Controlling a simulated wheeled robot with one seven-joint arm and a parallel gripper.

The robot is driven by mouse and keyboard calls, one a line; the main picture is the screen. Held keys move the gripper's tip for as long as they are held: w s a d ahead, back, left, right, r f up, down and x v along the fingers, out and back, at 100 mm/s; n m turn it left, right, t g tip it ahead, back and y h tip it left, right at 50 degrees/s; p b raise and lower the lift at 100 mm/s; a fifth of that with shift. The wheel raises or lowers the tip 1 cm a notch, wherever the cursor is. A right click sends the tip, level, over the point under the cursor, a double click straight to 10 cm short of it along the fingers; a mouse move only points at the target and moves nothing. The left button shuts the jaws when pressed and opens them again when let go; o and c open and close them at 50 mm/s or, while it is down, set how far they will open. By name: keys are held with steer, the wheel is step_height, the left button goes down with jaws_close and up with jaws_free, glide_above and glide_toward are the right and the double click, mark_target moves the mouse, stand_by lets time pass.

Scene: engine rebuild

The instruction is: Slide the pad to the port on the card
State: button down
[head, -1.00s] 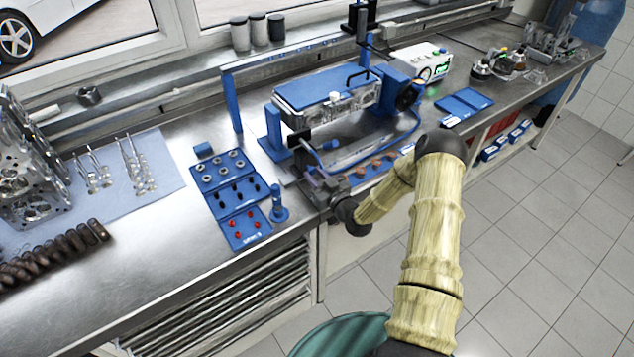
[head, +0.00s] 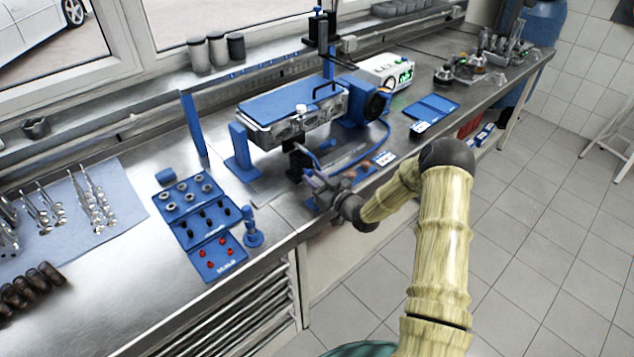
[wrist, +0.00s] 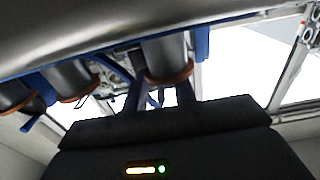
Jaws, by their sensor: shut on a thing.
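My gripper (head: 318,182) is at the bench's front edge, just in front of the engine head on the blue stand. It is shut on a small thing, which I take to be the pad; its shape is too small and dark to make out. In the wrist view the two dark fingers (wrist: 160,97) point up toward a grey tube with an orange rim (wrist: 168,62). The engine head (head: 290,110) has a blue top plate. A small white card (head: 384,158) lies to the right of the gripper; I cannot make out its marking.
A blue hose (head: 350,163) loops beside the gripper from the blue motor unit (head: 362,98). To the left stand a blue post (head: 252,228) and a blue tray (head: 215,259) with red parts. A white box with a green display (head: 385,70) stands behind.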

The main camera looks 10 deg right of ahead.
steer(key=c, duration=1.1)
jaws_free()
steer(key=shift+c, duration=0.2)
steer(key=shift+s+d, duration=0.35)
steer(key=shift+s, duration=0.1)
steer(key=b+v, duration=0.4)
steer(key=v, duration=1.2)
steer(key=shift+s, duration=0.15)
